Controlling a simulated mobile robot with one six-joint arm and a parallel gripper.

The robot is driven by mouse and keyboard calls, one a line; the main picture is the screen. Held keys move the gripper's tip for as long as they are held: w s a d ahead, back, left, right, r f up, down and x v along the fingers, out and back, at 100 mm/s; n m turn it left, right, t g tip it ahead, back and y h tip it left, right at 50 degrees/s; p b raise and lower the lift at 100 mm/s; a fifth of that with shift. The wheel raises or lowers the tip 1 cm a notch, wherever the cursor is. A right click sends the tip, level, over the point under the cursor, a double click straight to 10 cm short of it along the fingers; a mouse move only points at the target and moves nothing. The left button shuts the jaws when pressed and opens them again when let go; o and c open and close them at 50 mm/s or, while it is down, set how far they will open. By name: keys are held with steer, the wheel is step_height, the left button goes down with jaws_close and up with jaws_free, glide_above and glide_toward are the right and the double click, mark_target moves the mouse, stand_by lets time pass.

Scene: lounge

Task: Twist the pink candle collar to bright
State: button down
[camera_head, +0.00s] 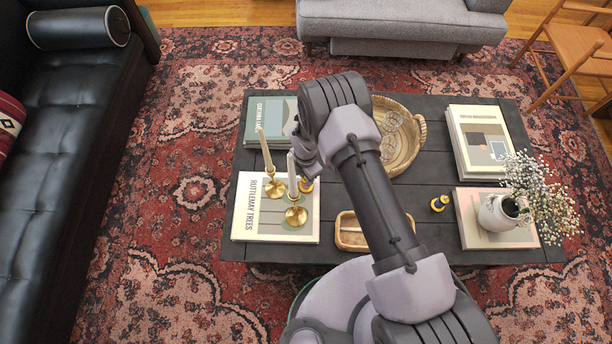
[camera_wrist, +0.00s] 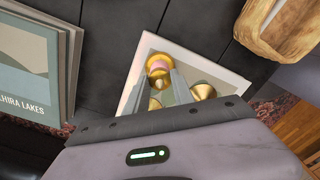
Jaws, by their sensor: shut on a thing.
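The pink candle (camera_wrist: 158,66) shows in the wrist view as a small gold round piece with a pink top. The fingers of my gripper (camera_wrist: 163,80) reach down on both sides of its gold collar (camera_wrist: 156,58) and are shut on it. In the head view my gripper (camera_head: 306,170) is beside the candlesticks. A gold piece (camera_head: 307,186) shows just below it, mostly hidden by my arm. The collar's markings are too small to read.
Two brass candlesticks with pale candles (camera_head: 273,187) (camera_head: 295,214) stand close on the Ruttlemay Trees book (camera_head: 250,208).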

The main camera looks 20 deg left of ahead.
steer(key=m+b, duration=0.2)
steer(key=m, duration=0.3)
steer(key=shift+f, duration=0.1)
steer(key=m+b, duration=0.2)
steer(key=m, duration=0.3)
steer(key=shift+m, duration=0.4)
steer(key=m+b, duration=0.1)
steer(key=m, duration=0.5)
steer(key=shift+b, duration=0.4)
steer(key=m+b, duration=0.1)
steer(key=m, duration=0.4)
steer(key=shift+m, duration=0.4)
steer(key=c, duration=1.1)
jaws_free()
steer(key=shift+o, duration=0.2)
steer(key=shift+r, duration=0.2)
